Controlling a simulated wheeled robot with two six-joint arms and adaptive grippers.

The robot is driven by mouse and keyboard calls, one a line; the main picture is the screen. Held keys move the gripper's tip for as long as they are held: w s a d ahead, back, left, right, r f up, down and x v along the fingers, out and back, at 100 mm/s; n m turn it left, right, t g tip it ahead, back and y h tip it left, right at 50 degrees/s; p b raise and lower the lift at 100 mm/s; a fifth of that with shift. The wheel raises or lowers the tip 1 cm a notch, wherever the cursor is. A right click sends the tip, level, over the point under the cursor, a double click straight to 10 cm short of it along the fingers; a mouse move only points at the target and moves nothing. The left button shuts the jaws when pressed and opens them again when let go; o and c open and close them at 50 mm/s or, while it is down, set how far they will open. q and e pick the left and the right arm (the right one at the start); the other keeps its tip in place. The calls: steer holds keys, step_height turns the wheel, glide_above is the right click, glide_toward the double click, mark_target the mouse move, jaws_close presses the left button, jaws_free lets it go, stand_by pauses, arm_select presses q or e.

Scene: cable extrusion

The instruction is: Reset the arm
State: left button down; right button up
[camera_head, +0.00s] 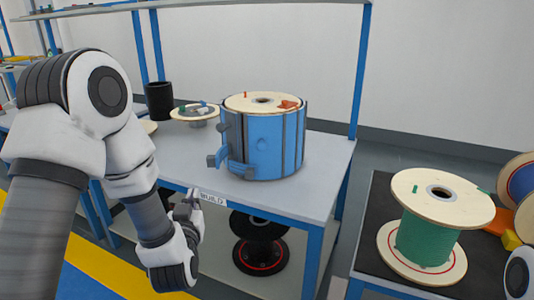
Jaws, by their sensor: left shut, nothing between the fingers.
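My left arm comes in from the left and bends down in front of the workbench. My left gripper (188,203) is small and dark in this view, by the bench's front edge. It is shut with nothing in it and apart from the blue drum. Part of its fingers is hard to make out against the wrist. My right gripper is not in view; only a piece of my right arm shows at the lower right edge.
A blue drum (262,145) with a wooden top stands on the grey workbench (322,160). A black cup (160,101) and a small spool (195,113) stand behind. A green cable spool (428,238) stands on the right table. A black reel (260,255) sits below the bench.

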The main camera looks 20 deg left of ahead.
arm_select(q)
steer(key=s+d+f+m+g+h, duration=0.25)
steer(key=s+f, duration=0.25)
steer(key=f, duration=0.8)
steer(key=s+d+f+m+g+h, duration=0.1)
steer(key=s+d+f+g+h, duration=0.25)
steer(key=f, duration=1.05)
steer(key=s+d+f+g, duration=0.2)
steer(key=s+f+g, duration=0.15)
steer(key=s, duration=0.35)
steer(key=s+d+f+m+g+h, duration=0.1)
steer(key=s+d+f+g, duration=0.1)
steer(key=s+f+g, duration=0.3)
steer(key=s+d+f+g, duration=0.1)
steer(key=s+f, duration=0.1)
steer(key=s, duration=0.6)
step_height(320, 180, up, 32)
steer(key=s+p, duration=0.1)
steer(key=p, duration=3.2)
steer(key=shift+d+r+g, duration=0.15)
steer(key=shift+r+g, duration=0.1)
steer(key=shift+g, duration=0.2)
